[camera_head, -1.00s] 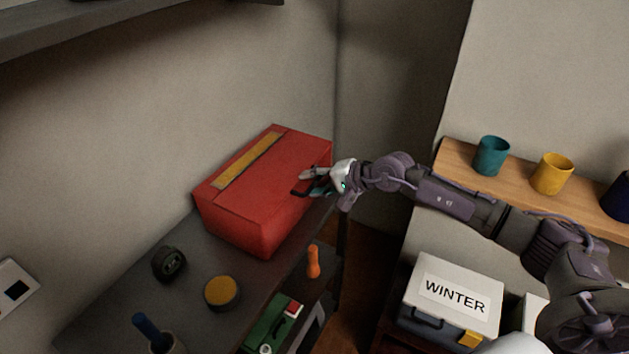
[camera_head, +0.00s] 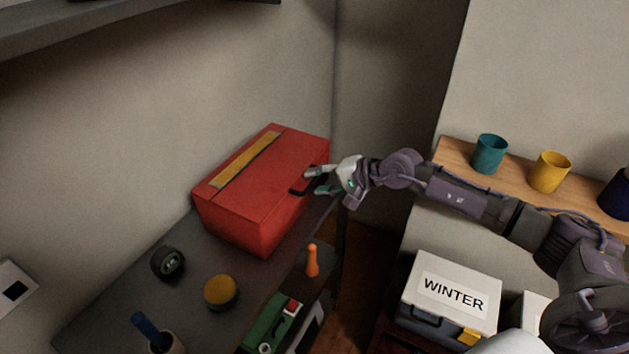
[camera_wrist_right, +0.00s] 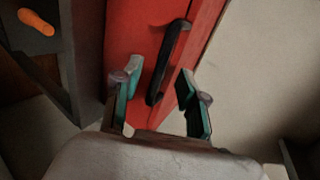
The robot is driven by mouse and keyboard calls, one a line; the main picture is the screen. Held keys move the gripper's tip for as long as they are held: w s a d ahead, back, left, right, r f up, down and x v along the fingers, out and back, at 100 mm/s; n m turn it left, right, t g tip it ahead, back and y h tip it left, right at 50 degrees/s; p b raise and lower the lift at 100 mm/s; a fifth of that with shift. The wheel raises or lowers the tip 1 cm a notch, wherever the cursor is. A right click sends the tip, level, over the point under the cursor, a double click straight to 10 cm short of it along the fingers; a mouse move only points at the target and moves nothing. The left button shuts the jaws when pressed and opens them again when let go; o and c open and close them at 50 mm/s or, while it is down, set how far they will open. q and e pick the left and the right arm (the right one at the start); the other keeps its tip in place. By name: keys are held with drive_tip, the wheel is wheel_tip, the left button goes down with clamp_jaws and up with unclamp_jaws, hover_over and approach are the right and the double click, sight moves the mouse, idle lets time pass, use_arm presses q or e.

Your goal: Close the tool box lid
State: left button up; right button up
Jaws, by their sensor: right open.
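The red tool box (camera_head: 245,205) stands on the dark worktop against the wall, its lid (camera_head: 262,178) down as far as the head view shows. A yellow strip runs along the lid. A black handle (camera_head: 304,181) is on its right side. My right gripper (camera_head: 316,182) is open beside the handle. In the right wrist view the handle (camera_wrist_right: 168,62) lies just ahead of and between the spread fingertips of my gripper (camera_wrist_right: 160,80), with the red box (camera_wrist_right: 128,35) behind. I cannot tell whether the fingers touch it. My left gripper is out of view.
On the worktop (camera_head: 120,300) are a dark round gauge (camera_head: 168,263), a yellow-topped tin (camera_head: 221,292) and a blue-handled tool. An orange object (camera_head: 312,261) and a green case (camera_head: 275,325) sit lower down. A wooden shelf with cups (camera_head: 489,153) and a WINTER box (camera_head: 452,292) are at right.

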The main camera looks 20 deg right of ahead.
drive_tip(key=shift+v, duration=1.85)
drive_tip(key=b+v, duration=0.1)
drive_tip(key=v, duration=0.2)
